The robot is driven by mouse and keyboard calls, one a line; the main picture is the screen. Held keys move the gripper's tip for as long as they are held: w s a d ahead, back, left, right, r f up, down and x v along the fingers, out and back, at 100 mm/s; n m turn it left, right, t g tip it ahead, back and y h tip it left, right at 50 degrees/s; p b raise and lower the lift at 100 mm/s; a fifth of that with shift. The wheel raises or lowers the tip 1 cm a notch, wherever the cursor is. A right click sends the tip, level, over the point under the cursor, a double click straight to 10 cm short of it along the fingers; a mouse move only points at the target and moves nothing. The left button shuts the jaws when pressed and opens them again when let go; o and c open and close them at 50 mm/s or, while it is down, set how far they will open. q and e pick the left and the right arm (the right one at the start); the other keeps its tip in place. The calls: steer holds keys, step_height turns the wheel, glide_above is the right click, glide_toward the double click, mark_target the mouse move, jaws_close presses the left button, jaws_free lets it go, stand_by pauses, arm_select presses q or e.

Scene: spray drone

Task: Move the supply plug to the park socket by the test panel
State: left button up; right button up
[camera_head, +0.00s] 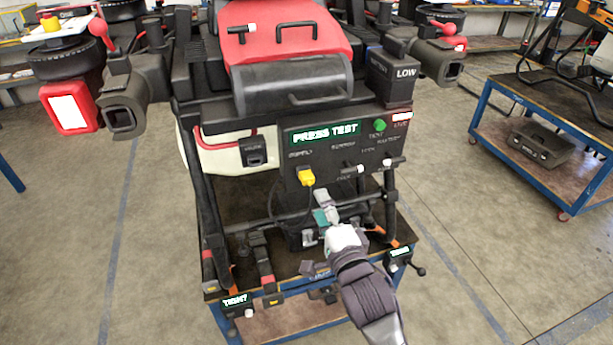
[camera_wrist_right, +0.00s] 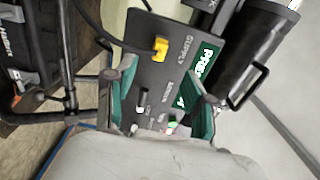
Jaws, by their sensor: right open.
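The yellow supply plug (camera_head: 306,178) sits in the test panel (camera_head: 325,132) under the left-hand label. In the right wrist view the plug (camera_wrist_right: 160,46) is beside the word SUPPLY, with a black cable running from it. A small black box (camera_head: 254,152) with a dark opening is left of the panel; its label is too small to read, but it could be the park socket. My right gripper (camera_head: 325,213) is open and empty, below and slightly right of the plug. Its green-padded fingers (camera_wrist_right: 162,100) are apart in the wrist view. My left gripper is not in view.
The panel has white-tipped levers (camera_head: 359,168), a green button (camera_head: 379,125) and a lit PRESS TEST display. The drone's dark frame legs (camera_head: 213,225) stand on a blue-framed cart (camera_head: 290,330). Another cart (camera_head: 550,160) stands at right. Floor is free on both sides.

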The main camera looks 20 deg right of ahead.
mark_target(309, 182)
steer(key=shift+w+a+b, duration=0.1)
steer(key=shift+w+b, duration=0.5)
steer(key=shift+w, duration=3.9)
steer(key=shift+p, duration=0.4)
jaws_close()
steer(key=shift+s, duration=0.1)
steer(key=shift+s+p, duration=1.05)
steer(key=shift+s, duration=1.85)
